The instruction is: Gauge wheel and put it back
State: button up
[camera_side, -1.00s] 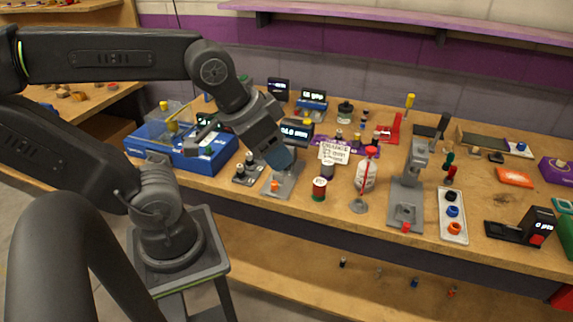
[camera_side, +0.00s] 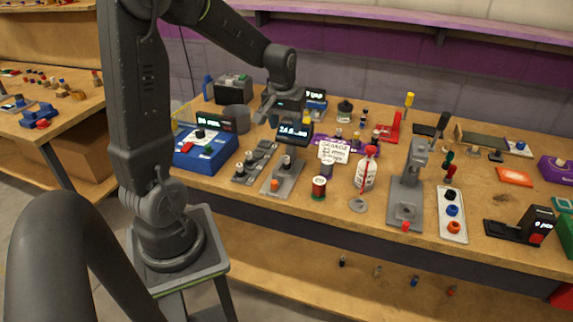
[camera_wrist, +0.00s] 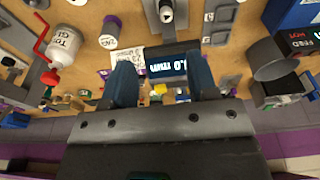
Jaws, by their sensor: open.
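A small grey wheel (camera_side: 286,160) sits on the grey gauge stand (camera_side: 283,182), with an orange piece at its front. The wheel also shows at the top of the wrist view (camera_wrist: 166,12). The lit display (camera_side: 295,130) stands behind the stand; its digits are too blurred to read surely. A grey slot track (camera_side: 242,179) with small dark parts lies left of the stand, and its labelled slots show in the wrist view (camera_wrist: 218,22). My gripper (camera_side: 266,119) is behind the stand, near the display. In the wrist view my gripper (camera_wrist: 163,80) is open and empty between dark blue fingers.
A blue box (camera_side: 207,155) and a grey cylinder (camera_side: 237,118) stand to the left. A white sign (camera_side: 333,152), a red spool (camera_side: 319,188) and a white bottle (camera_side: 367,172) stand right of the stand. A press (camera_side: 405,195) is further right.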

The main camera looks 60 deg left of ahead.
aim_at(287, 158)
jog(key=f, duration=0.4)
jog(key=w+a+f, duration=0.1)
jog(key=f, duration=0.4)
jog(key=a+f, duration=0.1)
jog(key=f, duration=0.4)
jog(key=shift+w+a+f, duration=0.15)
jog(key=shift+w+a, duration=0.05)
jog(key=shift+a, duration=0.05)
jog(key=shift+c, duration=0.2)
grip_shut()
